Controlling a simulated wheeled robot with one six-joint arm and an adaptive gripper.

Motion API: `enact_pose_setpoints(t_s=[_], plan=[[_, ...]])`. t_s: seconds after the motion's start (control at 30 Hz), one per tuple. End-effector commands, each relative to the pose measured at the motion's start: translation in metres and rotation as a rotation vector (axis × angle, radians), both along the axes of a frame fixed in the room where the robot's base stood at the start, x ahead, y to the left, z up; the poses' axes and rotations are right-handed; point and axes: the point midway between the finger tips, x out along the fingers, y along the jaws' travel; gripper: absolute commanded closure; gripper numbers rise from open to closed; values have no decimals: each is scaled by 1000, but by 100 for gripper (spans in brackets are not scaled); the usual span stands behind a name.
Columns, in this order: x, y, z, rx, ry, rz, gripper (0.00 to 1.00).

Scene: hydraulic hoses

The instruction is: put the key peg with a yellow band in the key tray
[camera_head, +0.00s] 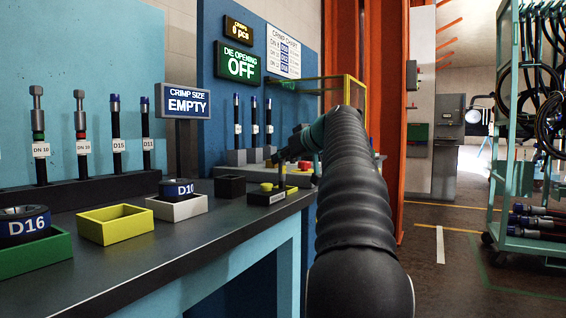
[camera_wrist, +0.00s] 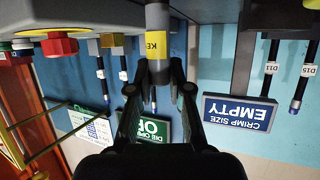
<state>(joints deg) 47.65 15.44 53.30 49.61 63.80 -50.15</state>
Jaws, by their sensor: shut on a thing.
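The key peg is a grey rod with a yellow band (camera_wrist: 158,44) marked with black letters, partly cut off. In the wrist view it stands between the fingertips of my gripper (camera_wrist: 160,72), which is shut on it. The far end of the peg runs out of the wrist view at the top edge. I cannot tell for sure that this box is the key tray. My dark arm hides the area to its right.
A black bin (camera_head: 229,187), a white bin with a D10 die (camera_head: 177,208), a yellow bin (camera_head: 116,225) and a green bin with a D16 die (camera_head: 36,252) stand along the bench. A red button (camera_wrist: 60,45) is beside the peg in the wrist view. Upright hose pegs (camera_head: 117,135) stand behind.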

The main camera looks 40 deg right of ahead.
Motion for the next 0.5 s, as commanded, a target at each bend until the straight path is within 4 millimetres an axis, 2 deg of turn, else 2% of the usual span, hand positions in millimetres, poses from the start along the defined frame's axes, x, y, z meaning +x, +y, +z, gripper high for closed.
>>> enact_pose_setpoints(t_s=[0.33,0.37,0.4,0.43,0.5], plan=[[0,0,-4,0,0,0,100],[0,0,-2,0,0,0,74],[0,0,-2,0,0,0,64],[0,0,-2,0,0,0,57],[0,0,-2,0,0,0,57]])
